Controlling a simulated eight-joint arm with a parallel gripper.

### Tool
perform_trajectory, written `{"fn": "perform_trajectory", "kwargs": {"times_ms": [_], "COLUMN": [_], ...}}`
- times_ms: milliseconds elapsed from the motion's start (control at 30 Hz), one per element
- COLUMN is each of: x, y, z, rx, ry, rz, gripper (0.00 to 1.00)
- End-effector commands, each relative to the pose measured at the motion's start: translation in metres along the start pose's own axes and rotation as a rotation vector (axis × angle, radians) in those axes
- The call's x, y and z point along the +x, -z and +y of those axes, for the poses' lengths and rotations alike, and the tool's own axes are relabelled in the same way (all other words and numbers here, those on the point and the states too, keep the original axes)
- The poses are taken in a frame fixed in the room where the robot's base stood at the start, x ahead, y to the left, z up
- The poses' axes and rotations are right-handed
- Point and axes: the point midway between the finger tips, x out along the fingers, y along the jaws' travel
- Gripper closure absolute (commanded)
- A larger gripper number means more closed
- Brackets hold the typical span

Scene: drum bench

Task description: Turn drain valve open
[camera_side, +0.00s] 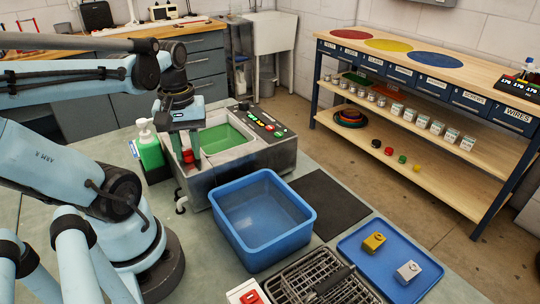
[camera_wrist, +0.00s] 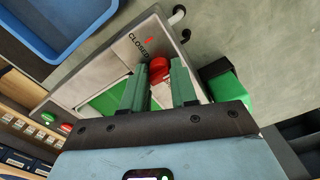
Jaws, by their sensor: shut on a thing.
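The drain valve is a red knob (camera_side: 188,157) on the near left end of the grey metal tank (camera_side: 255,157). My gripper (camera_side: 186,155) points down at that end with its green fingers at the knob. In the wrist view the red knob (camera_wrist: 158,70) sits between the two fingertips of my gripper (camera_wrist: 158,76), which is shut on it. The word CLOSED (camera_wrist: 138,46) is printed on the tank face beside the knob, with a small red mark near it. The fingers hide part of the knob.
A blue tub (camera_side: 262,252) stands in front of the tank. A green soap bottle (camera_side: 149,150) stands close to the left of my gripper. A dark mat (camera_side: 330,205), a wire basket (camera_side: 300,285) and a blue tray (camera_side: 365,265) lie to the right.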

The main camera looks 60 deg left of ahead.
Motion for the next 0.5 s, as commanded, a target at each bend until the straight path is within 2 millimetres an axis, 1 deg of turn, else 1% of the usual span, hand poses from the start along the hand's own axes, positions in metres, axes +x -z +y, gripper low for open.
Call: {"fn": "perform_trajectory", "kwargs": {"times_ms": [267,500], "x": [-0.0003,-0.0005], "y": [0.0001,0.0004], "z": [0.0000,0.0000], "rx": [0.033,0.161], "ry": [0.000,0.000], "rz": [0.000,0.000], "gripper": [1.00,1.00]}}
